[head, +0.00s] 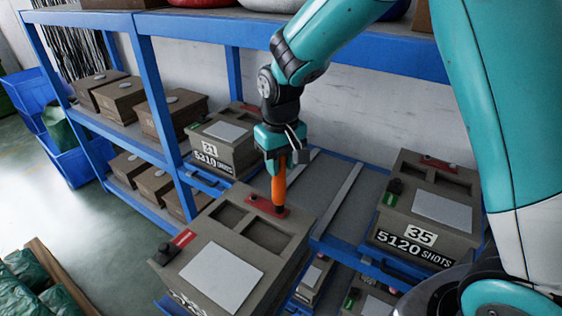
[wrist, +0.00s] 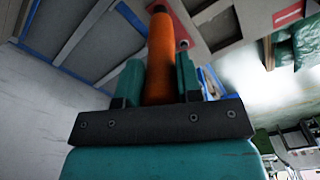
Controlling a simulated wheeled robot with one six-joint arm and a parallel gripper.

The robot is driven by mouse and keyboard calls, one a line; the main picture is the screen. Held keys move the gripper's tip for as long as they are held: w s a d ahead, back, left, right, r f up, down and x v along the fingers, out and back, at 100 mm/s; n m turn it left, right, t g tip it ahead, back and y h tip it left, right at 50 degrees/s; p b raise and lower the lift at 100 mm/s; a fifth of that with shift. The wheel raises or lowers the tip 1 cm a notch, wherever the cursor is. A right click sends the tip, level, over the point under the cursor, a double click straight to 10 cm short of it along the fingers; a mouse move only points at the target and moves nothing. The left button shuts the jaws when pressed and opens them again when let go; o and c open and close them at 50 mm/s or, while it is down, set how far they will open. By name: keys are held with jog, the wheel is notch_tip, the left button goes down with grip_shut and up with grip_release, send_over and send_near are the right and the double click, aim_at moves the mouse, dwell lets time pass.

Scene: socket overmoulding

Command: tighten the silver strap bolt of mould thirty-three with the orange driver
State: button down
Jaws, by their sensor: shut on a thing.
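My gripper (head: 281,156) points down and is shut on the orange driver (head: 278,187), which stands upright in the jaws. The driver also shows between the fingers in the wrist view (wrist: 160,60). The driver's lower end meets the red strap plate (head: 262,204) on top of the front mould (head: 296,254). The strap bolt itself is hidden under the driver. The front mould sticks out from the shelf, and its number label is cut off at the bottom edge, so I cannot read it. A red tag and black knob sit at its left corner.
Mould 31 (head: 222,140) stands behind on the left, and mould 35 (head: 425,210) stands on the right. A blue shelf post (head: 160,90) rises left of my gripper. The shelf between the moulds has bare rails (head: 338,195). Several plain boxes fill the left bays.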

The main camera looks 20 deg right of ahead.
jog(key=shift+s+f, duration=0.1)
dwell(0.3)
jog(key=shift+r+p, duration=2.1)
jog(key=shift+r, duration=0.45)
